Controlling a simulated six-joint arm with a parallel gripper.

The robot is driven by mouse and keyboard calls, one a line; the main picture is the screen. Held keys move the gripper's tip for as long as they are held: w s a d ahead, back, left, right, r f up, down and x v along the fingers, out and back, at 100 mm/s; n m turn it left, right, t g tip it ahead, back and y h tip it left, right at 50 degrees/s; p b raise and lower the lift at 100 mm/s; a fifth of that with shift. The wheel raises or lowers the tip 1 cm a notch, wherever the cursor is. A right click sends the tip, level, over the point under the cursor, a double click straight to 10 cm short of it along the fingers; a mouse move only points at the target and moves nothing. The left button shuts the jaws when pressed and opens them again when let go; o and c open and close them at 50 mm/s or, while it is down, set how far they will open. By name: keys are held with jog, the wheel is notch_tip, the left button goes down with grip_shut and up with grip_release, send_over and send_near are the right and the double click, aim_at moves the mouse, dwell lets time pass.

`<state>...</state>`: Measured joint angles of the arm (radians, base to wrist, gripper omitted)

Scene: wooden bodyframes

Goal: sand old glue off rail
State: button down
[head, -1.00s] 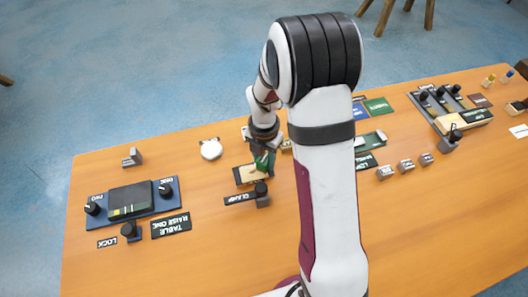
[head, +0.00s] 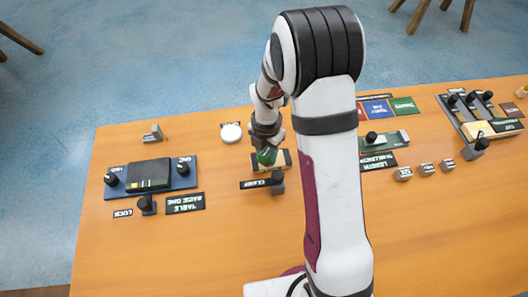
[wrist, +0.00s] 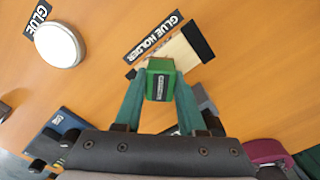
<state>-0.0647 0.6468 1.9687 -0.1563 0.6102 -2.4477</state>
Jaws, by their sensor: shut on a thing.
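My gripper (wrist: 160,88) is shut on a green block with a dark label (wrist: 160,66), held between its two teal fingers. The light wooden rail (wrist: 181,56) lies just beyond the block in the wrist view, with a black end piece. In the head view the rail (head: 285,157) sits behind the clamp sign, and the green block (head: 267,156) is over its left part. I cannot tell whether the block touches the rail. The block and fingers hide part of the rail, and I cannot make out glue on it.
A clamp knob (head: 277,178) stands close in front of the rail. A round white glue pot (head: 231,133) is at its left. A blue panel with knobs (head: 150,176) lies farther left. A green fixture (head: 390,141) and several small grey blocks are at right.

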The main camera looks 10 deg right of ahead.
aim_at(282, 158)
jog(key=shift+d+r, duration=0.1)
jog(key=shift+d, duration=2.2)
notch_tip(282, 158, up, 8)
